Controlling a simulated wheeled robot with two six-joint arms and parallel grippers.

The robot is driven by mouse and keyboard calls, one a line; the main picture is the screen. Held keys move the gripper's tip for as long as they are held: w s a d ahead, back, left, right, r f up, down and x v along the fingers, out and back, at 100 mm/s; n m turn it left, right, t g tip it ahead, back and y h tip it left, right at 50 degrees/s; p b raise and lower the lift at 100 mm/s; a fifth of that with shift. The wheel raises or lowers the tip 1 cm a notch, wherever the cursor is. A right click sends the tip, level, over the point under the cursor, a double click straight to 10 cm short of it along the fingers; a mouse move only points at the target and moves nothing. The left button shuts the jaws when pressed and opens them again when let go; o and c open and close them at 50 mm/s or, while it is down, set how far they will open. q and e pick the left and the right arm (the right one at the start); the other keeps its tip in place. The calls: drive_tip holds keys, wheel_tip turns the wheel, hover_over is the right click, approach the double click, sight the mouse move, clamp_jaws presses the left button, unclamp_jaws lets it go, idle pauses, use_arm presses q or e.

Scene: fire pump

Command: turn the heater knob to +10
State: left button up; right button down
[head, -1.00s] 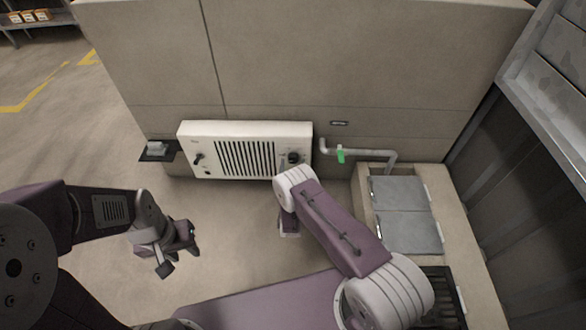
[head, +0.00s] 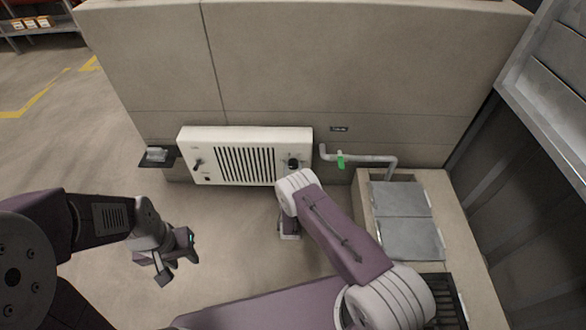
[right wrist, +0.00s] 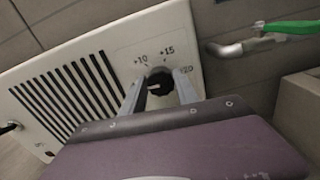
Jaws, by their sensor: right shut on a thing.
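The white heater (head: 247,183) stands against the wall in the head view, with a black knob (head: 293,163) at its upper right. In the right wrist view the knob (right wrist: 160,82) sits below the printed +10 and +15, with a +20 mark to its right. A pale mark shows on the knob's left side. My right gripper (right wrist: 157,86) has its two fingers on either side of the knob, shut on it; my arm hides it in the head view. My left gripper (head: 178,266) is open and empty, over the floor left of the heater's front.
A pipe with a green handle (head: 340,161) comes out of the wall right of the heater, above a ledge with grey covers (head: 410,238). A small dark shelf (head: 157,157) is at left.

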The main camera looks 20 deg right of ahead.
drive_tip(key=m+p, duration=0.2)
drive_tip(key=m, duration=0.3)
drive_tip(key=shift+d+m, duration=0.1)
drive_tip(key=shift+m, duration=0.3)
drive_tip(key=m+p, duration=0.2)
drive_tip(key=m, duration=0.2)
drive_tip(key=shift+s+f+m, duration=0.1)
drive_tip(key=shift+f+m, duration=0.05)
drive_tip(key=shift+m, duration=0.25)
drive_tip(key=c, duration=0.9)
unclamp_jaws()
